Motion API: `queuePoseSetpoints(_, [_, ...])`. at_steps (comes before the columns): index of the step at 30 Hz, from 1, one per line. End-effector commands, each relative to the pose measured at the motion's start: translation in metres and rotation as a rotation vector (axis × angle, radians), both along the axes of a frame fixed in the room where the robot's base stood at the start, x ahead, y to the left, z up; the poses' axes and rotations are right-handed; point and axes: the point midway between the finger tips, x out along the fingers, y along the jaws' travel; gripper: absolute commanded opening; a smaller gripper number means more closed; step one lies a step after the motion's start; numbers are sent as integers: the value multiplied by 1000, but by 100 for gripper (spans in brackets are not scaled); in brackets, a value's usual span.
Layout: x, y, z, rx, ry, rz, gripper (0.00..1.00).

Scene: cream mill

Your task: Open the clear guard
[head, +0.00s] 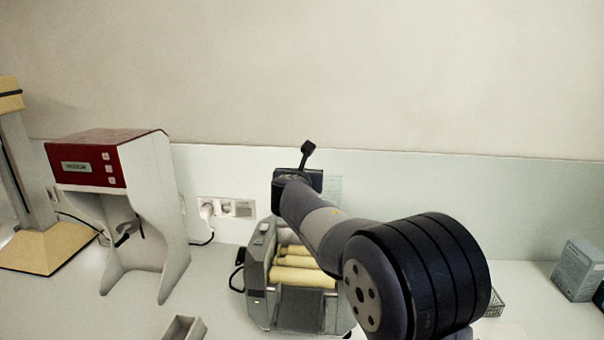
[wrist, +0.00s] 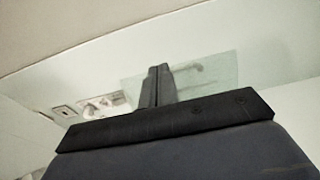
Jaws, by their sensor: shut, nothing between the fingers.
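The mill (head: 257,262) stands on the bench with its cream rollers (head: 302,276) showing uncovered from above. The clear guard (wrist: 215,72) is a pale green see-through panel in the wrist view, raised in front of the wall. Its edge shows faintly in the head view (head: 333,185), above the back of the mill and partly hidden by my arm. A thin bent shape shows on or through the panel. My gripper (wrist: 158,68) is shut and empty, its fingers overlapping the panel in the wrist view. I cannot tell whether they touch it. In the head view my wrist hides the fingers.
A red and white machine (head: 130,190) stands left of the mill, and a beige-based stand (head: 40,250) is further left. Wall sockets (head: 228,207) with plugs and cables are behind. A small open tray (head: 184,328) lies in front. Boxes (head: 577,270) stand at far right.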

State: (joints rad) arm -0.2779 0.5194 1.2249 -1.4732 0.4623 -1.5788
Motion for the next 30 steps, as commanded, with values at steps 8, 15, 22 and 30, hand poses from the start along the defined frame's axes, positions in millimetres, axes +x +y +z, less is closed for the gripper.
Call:
queuePoseSetpoints(8, [17, -1, 1, 15, 74, 0, 0])
queuePoseSetpoints(15, [24, -2, 0, 20, 106, -1, 0])
queuePoseSetpoints(22, [25, -2, -1, 21, 114, -1, 0])
queuePoseSetpoints(30, [25, -2, -1, 21, 114, -1, 0])
